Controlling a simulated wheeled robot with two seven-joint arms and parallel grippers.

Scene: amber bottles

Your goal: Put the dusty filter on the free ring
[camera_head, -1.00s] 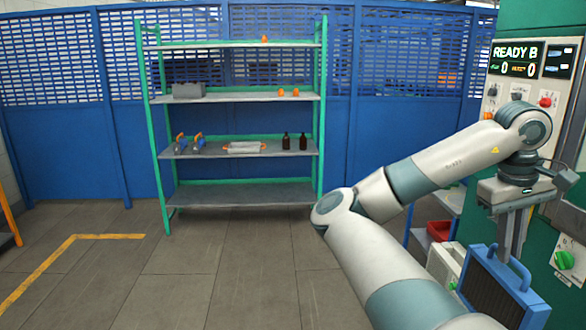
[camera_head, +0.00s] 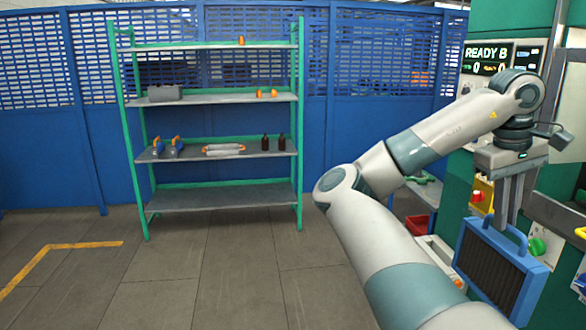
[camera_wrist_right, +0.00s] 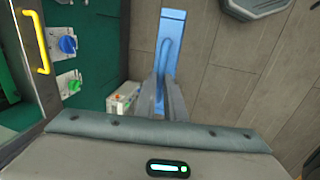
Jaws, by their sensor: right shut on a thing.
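The filter (camera_head: 493,272) is a blue frame with a dark ribbed face and a blue handle on top. My right gripper (camera_head: 508,218) is shut on its handle and holds it hanging upright beside the green machine. In the right wrist view, the filter's blue top edge (camera_wrist_right: 173,28) shows beyond the fingers of the gripper (camera_wrist_right: 171,105). Whether the filter is dusty cannot be told. I cannot make out a free ring in either view. My left gripper is not in view.
A shelf rack (camera_head: 215,198) with bottles (camera_head: 265,142) stands at the back. A red bin (camera_head: 417,225) is behind my right arm. The floor (camera_head: 190,280) at left is clear.

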